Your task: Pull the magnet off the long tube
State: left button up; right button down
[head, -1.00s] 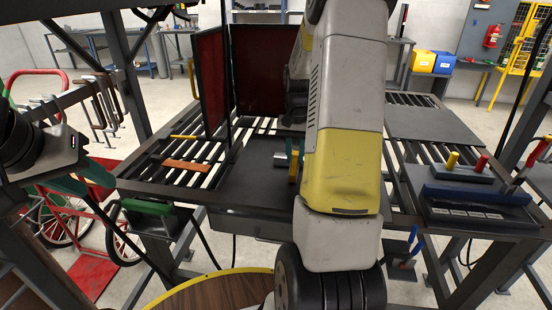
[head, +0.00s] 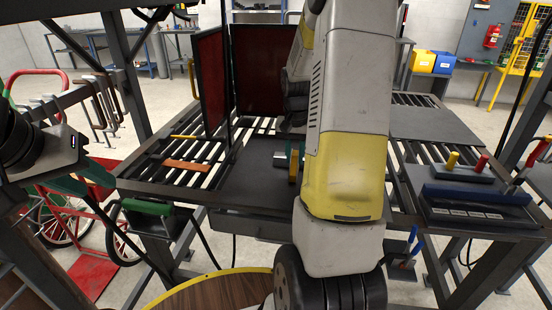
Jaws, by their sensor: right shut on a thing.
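My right arm hides much of the dark work table (head: 250,185). Left of its yellow link, a small upright yellow-and-green piece (head: 293,166) stands over the dark plate; I take it as the magnet, though it is too small to be sure. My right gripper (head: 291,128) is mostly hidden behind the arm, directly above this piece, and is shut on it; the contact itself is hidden. I cannot make out the long tube; it may lie behind the arm. My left gripper (head: 62,180) is at the left edge, away from the table, its fingers unclear.
Dark red screens (head: 262,75) stand at the table's back. An orange-brown bar (head: 187,165) lies on the slats at left. A block with yellow and red handles (head: 460,168) is at right. Hanging clamps (head: 105,100) and a red cart (head: 95,240) are at left.

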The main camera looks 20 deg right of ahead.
aim_at(292, 174)
jog(key=shift+r, duration=0.1)
jog(key=shift+s+a+r+t+h, duration=0.15)
jog(key=shift+s+a+t+h, duration=0.15)
jog(key=shift+s+t, duration=0.15)
jog(key=shift+t, duration=0.25)
jog(key=shift+s+a+r+t+h, duration=0.15)
jog(key=shift+s+a+t+h, duration=0.1)
jog(key=shift+s+t+h, duration=0.2)
jog(key=shift+r, duration=0.1)
jog(key=v, duration=0.7)
jog(key=shift+w+d+r, duration=0.2)
jog(key=shift+w, duration=0.05)
dwell(0.6)
jog(key=shift+a, duration=0.1)
